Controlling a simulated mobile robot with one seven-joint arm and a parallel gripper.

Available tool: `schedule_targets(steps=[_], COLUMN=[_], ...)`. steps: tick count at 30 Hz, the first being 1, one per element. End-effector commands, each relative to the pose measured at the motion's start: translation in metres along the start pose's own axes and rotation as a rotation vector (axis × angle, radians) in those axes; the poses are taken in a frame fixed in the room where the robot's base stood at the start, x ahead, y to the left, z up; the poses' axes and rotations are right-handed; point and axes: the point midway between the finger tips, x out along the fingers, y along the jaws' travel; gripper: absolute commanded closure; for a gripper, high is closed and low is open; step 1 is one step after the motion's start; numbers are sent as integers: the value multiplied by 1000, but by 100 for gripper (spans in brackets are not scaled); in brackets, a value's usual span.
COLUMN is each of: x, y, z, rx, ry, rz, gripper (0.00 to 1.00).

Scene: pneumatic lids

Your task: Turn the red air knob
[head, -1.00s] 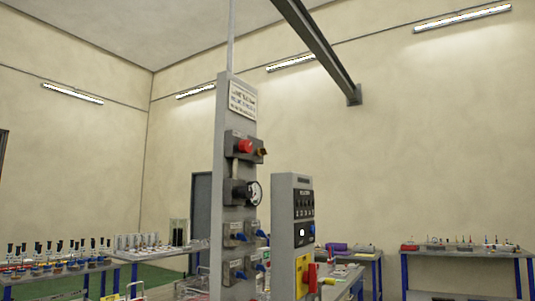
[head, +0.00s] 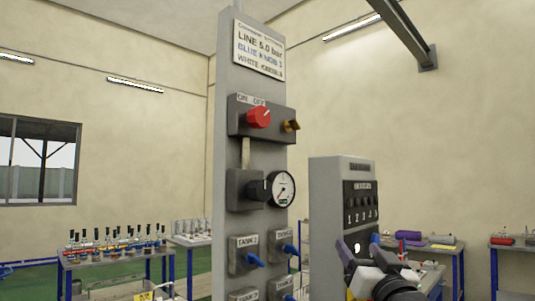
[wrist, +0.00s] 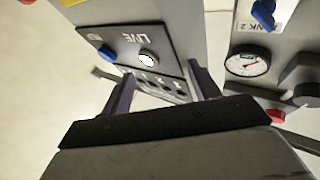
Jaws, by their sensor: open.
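The red air knob (head: 259,117) sits on a dark box near the top of the tall grey post, under the letters "ON OFF". A pale line on its face points up and right. In the wrist view the red knob (wrist: 277,116) shows small at the right edge, partly hidden by my gripper's body. My gripper (head: 361,246) is open and empty, low and to the right of the knob, in front of the shorter grey panel. Its two fingers also show in the wrist view (wrist: 163,86), apart from the knob.
A brass fitting (head: 291,126) sticks out right of the knob. A pressure gauge (head: 281,189) sits below it, then blue knobs (head: 254,260). The shorter panel (head: 340,190) stands right of the post. A bench with bottles (head: 110,257) is at left. Space before the post's upper part looks clear.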

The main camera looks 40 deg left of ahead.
Motion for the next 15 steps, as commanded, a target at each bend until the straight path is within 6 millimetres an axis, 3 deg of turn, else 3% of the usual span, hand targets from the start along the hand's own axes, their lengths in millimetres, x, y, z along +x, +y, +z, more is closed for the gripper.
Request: schedule_targets(steps=[1, 8, 15], x=[8, 22, 5], y=[-1, -25, -83], z=[-19, -88, -188], rx=[21, 134, 233], ry=[-11, -125, -304], rz=[-18, -148, -343], gripper=[42, 42, 42])
